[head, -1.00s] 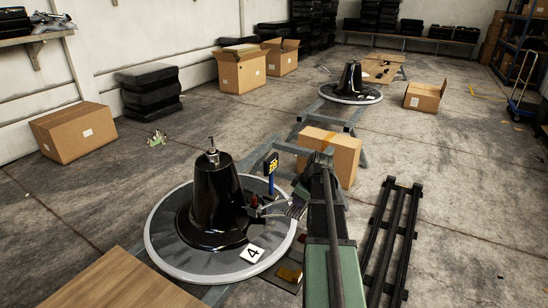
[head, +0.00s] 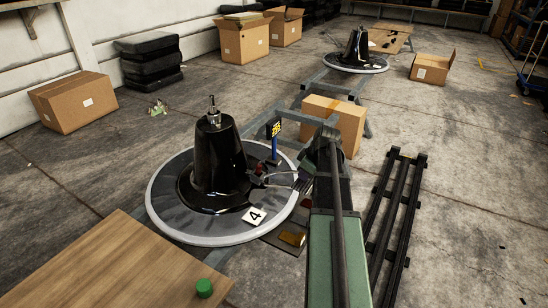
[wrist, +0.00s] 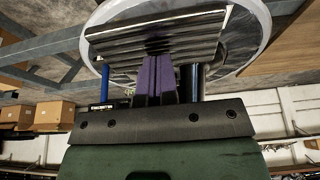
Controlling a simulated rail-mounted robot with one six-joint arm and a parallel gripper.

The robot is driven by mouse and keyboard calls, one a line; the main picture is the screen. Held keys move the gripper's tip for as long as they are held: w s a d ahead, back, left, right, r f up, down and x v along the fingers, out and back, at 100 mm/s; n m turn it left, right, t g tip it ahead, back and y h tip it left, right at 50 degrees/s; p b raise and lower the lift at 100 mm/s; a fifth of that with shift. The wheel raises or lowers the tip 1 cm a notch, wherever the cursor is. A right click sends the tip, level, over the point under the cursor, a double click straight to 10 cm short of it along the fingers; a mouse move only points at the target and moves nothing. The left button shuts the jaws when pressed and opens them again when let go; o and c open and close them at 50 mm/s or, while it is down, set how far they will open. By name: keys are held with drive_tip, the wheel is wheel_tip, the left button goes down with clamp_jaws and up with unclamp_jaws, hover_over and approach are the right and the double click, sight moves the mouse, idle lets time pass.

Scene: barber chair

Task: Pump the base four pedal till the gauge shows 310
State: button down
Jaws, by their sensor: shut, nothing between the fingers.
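Base four is a round grey disc (head: 165,213) with a glossy black cone (head: 218,160) upright on it and a white tag marked 4 (head: 255,216). The gauge (head: 274,128) stands on a blue post at the disc's far right edge; its yellow digits are too small to read surely. My gripper (head: 268,180) is shut and empty, low over the right side of the disc, beside small red and dark parts (head: 259,170). I cannot make out the pedal or whether I touch it. In the wrist view my purple fingers (wrist: 155,80) are together, with the blue post (wrist: 105,86) beside them.
A cardboard box (head: 338,118) stands just behind my arm. A black rack (head: 393,220) lies on the floor to the right. A wooden top (head: 120,270) with a green knob (head: 204,288) fills the front left. A second base (head: 355,62) stands farther back.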

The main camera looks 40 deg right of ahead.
sight(307, 182)
drive_tip(key=f+b, duration=0.3)
drive_tip(key=s+f+b, duration=0.1)
drive_tip(key=f, duration=0.1)
drive_tip(key=shift+d+f, duration=0.25)
drive_tip(key=r+p, duration=0.3)
drive_tip(key=w+r+p, duration=0.1)
drive_tip(key=r+p, duration=0.5)
drive_tip(key=r, duration=0.1)
drive_tip(key=shift+w+a+r+p, duration=0.1)
drive_tip(key=shift+w+a+p, duration=0.25)
drive_tip(key=shift+w+a, duration=0.05)
drive_tip(key=shift+w+a+r+p, duration=0.1)
drive_tip(key=shift+w+r+p, duration=0.05)
drive_tip(key=shift+r+p, duration=0.2)
drive_tip(key=shift+f, duration=0.25)
drive_tip(key=shift+f+b, duration=0.1)
drive_tip(key=shift+b, duration=0.25)
